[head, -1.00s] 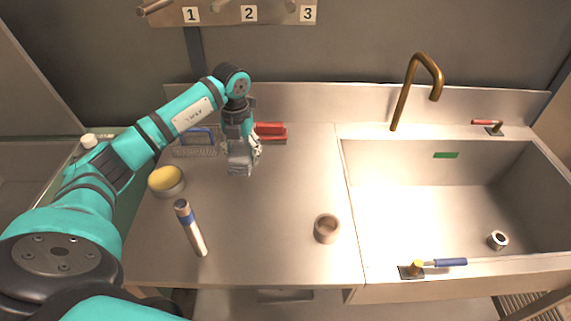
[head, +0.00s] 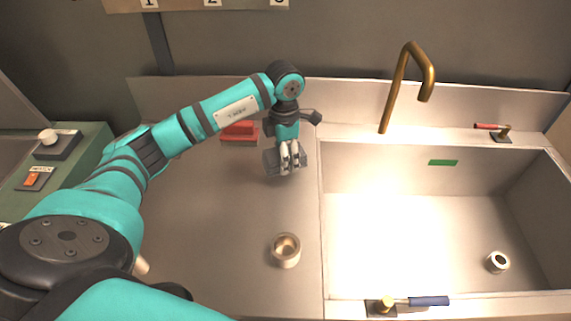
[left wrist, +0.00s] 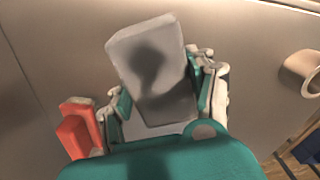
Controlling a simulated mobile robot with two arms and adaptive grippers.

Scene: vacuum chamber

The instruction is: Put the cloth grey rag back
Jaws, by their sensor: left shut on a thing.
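The grey rag (head: 271,162) looks like a small folded grey block. My left gripper (head: 290,164) is shut on it and holds it above the steel counter, a little left of the sink's edge. In the left wrist view the rag (left wrist: 148,62) sticks out between the two fingers of the gripper (left wrist: 163,100), with a dark shadow across it. I cannot tell the exact gap between the rag and the counter. My right gripper is out of view.
A red object (head: 240,131) lies behind my left forearm at the back of the counter. A round cup (head: 285,250) stands in front of the gripper. The sink (head: 334,235) with a brass tap (head: 400,85) is to the right. A switch box (head: 35,178) stands left.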

